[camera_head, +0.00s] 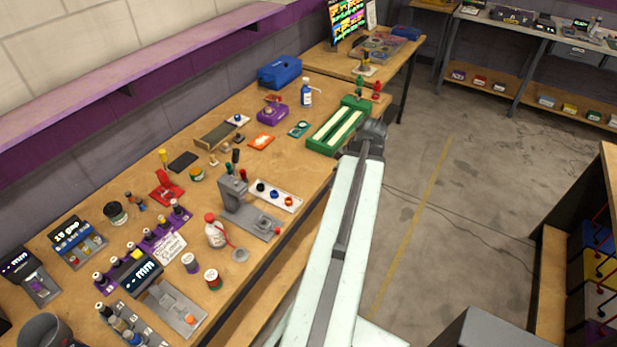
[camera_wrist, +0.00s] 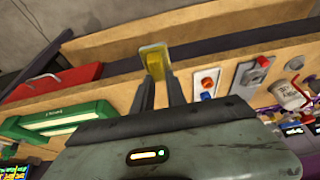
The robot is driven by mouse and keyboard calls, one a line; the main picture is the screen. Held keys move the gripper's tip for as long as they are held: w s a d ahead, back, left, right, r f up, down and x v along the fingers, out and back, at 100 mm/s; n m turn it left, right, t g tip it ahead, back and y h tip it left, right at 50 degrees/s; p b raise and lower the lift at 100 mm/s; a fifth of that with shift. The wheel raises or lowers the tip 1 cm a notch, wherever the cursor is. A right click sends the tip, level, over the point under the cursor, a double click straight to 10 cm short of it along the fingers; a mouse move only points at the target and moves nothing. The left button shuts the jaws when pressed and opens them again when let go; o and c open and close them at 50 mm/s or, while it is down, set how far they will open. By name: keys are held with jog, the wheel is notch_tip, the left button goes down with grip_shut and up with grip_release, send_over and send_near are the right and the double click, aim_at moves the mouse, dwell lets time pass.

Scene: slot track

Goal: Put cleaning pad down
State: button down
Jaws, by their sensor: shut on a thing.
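The cleaning pad (camera_wrist: 153,62) is a small block with a yellow face and a paler edge, seen in the wrist view. My gripper (camera_wrist: 158,78) is shut on it, with the pad held out at the fingertips. It looks clear of the wooden workbench (camera_head: 262,103), though the exact gap cannot be told. In the head view my pale arm reaches forward along the bench's right edge, and the fingers and pad are hidden.
A green tray with pale strips (camera_head: 335,130) lies near the arm's end and shows in the wrist view (camera_wrist: 60,120). A white tray with coloured knobs (camera_head: 275,195), a grey press (camera_head: 240,200) and a white bottle (camera_head: 214,232) stand nearer. Small tools crowd the bench.

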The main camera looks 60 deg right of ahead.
jog(key=w+d, duration=0.1)
jog(key=w, duration=0.3)
jog(key=w+d+f+b, duration=0.1)
jog(key=w+d, duration=0.1)
jog(key=w, duration=0.3)
jog(key=w+d, duration=0.2)
jog(key=w, duration=0.3)
jog(key=shift+w+f, duration=0.15)
jog(key=shift+w+d, duration=0.15)
jog(key=shift+w, duration=0.35)
notch_tip(320, 180, down, 4)
jog(key=b, duration=0.4)
jog(key=c, duration=1.3)
grip_release()
jog(key=shift+c, duration=0.2)
jog(key=shift+s, duration=0.1)
jog(key=p+v, duration=1.1)
jog(key=v, duration=0.1)
